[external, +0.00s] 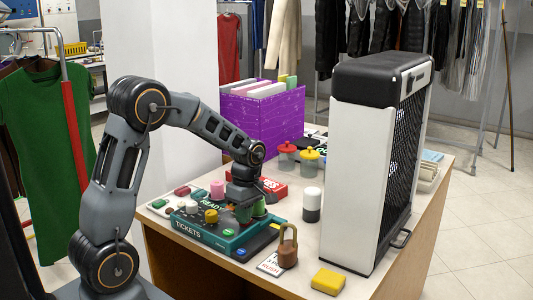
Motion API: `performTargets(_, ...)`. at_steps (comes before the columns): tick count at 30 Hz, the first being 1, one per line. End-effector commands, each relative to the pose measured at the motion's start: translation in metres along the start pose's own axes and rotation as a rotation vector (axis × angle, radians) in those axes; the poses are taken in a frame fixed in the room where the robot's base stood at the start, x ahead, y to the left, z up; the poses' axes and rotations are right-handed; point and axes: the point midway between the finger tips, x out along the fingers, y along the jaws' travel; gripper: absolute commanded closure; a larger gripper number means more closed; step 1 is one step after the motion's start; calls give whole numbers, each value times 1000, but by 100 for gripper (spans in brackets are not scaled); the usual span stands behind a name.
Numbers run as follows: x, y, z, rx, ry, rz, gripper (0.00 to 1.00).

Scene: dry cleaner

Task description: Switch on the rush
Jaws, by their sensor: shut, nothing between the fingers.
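A teal control box (187,231) marked TICKETS and READY sits on the counter, with several coloured knobs and buttons on top. My gripper (243,213) is shut and points down over the right part of the teal box, close to green knobs there. Whether it touches one cannot be told. The gripper and wrist hide part of the box's top.
A tall black-and-white machine (350,185) stands on the right. A purple bin (262,120) is behind. A padlock (288,250), a yellow block (328,281) and a black-and-white cylinder (312,205) stand near the box. Red and yellow lidded jars (309,160) are further back.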

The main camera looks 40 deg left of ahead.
Motion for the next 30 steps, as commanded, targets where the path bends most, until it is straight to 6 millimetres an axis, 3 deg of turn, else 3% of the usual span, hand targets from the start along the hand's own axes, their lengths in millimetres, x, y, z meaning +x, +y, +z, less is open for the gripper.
performTargets(6,-4,10,0,0,-1,11,100)
performTargets(17,-6,11,0,0,-1,12,100)
performTargets(22,-24,10,0,0,-1,13,100)
performTargets(30,-70,11,0,0,-1,17,100)
